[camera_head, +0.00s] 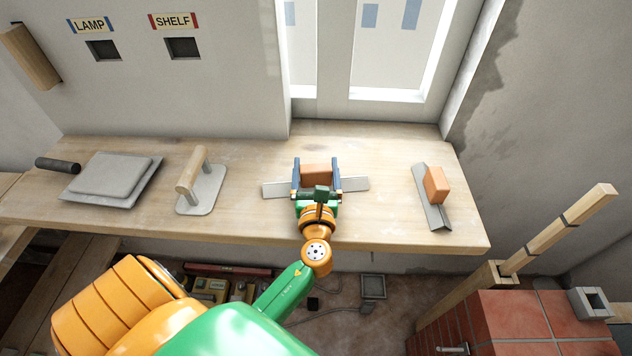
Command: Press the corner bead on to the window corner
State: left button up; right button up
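My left gripper (317,178) is over the middle of the workbench. Its two blue fingers stand on either side of an orange block (316,172). This block is on a pale, narrow strip (275,187) that sticks out to both sides. I see no clear gap between fingers and block, but cannot tell whether they grip it. A grey angled metal strip (433,212) with another orange block (437,184) lies at the bench's right. The frame does not settle which strip is the corner bead. The window (387,45), with its corners, is behind the bench. My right gripper is not in view.
The wooden bench (240,222) also holds a trowel (202,188) and a grey board (110,180) at the left. LAMP (90,25) and SHELF (174,20) labels mark wall openings. Red tiles and a wooden post (560,230) stand at the lower right.

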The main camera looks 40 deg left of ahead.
aim_at(314, 164)
pick_arm(q)
jog(key=c, duration=0.5)
jog(key=shift+o, duration=0.2)
jog(key=shift+r, duration=0.4)
jog(key=r, duration=0.1)
jog(key=r+p, duration=0.2)
jog(key=shift+s+r, duration=0.3)
jog(key=shift+r, duration=0.05)
jog(key=s+r+p, duration=0.2)
jog(key=s+r, duration=0.2)
jog(key=s, duration=0.2)
jog(key=s+d+r+p, duration=0.1)
jog(key=s+r+p, duration=0.1)
jog(key=s+r, duration=0.2)
jog(key=shift+s+r, duration=0.2)
jog(key=shift+s, duration=1.45)
